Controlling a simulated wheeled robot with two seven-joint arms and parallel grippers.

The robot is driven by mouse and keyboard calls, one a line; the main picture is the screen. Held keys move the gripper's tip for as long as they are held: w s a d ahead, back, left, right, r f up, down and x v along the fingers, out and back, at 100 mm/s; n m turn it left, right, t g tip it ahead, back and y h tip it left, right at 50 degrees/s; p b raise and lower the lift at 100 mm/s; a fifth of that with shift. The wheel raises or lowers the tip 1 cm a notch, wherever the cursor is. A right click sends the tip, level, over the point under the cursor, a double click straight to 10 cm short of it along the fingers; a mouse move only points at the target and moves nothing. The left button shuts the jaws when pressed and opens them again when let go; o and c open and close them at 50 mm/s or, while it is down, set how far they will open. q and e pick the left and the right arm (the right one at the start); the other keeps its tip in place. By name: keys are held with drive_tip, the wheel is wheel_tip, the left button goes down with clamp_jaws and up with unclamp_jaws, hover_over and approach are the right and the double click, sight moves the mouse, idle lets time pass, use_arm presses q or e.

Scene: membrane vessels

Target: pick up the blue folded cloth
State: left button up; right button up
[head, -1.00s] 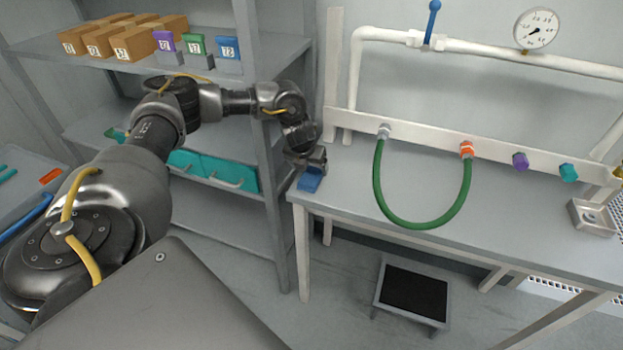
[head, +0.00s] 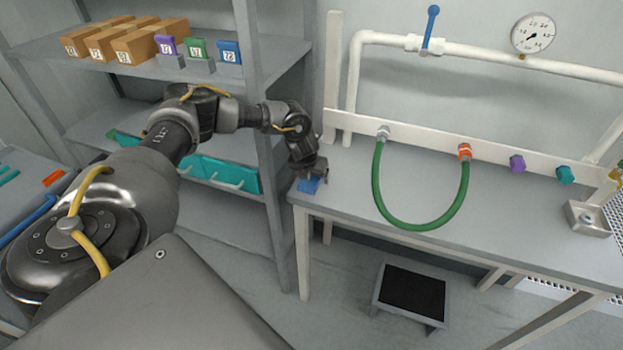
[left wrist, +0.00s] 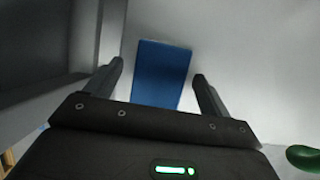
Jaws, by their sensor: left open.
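The blue folded cloth (head: 309,186) lies on the left end of the grey bench top in the head view, partly hidden by my left gripper. In the left wrist view the cloth (left wrist: 160,74) is a blue rectangle between and beyond the two fingers. My left gripper (head: 311,176) is right above the cloth, pointing down. In the left wrist view the left gripper (left wrist: 157,76) is open, one finger to each side of the cloth. I cannot tell whether the fingers touch it. My right gripper is not in view.
A green hose (head: 420,227) hangs from a white port rail (head: 350,128) and loops over the bench (head: 500,215), right of the cloth. A shelf post (head: 268,170) stands close left of my left gripper. A black-topped step (head: 412,290) is on the floor.

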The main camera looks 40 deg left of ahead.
use_arm(q)
drive_tip(key=shift+f, duration=0.1)
drive_tip(key=shift+c, duration=0.3)
drive_tip(key=c, duration=1)
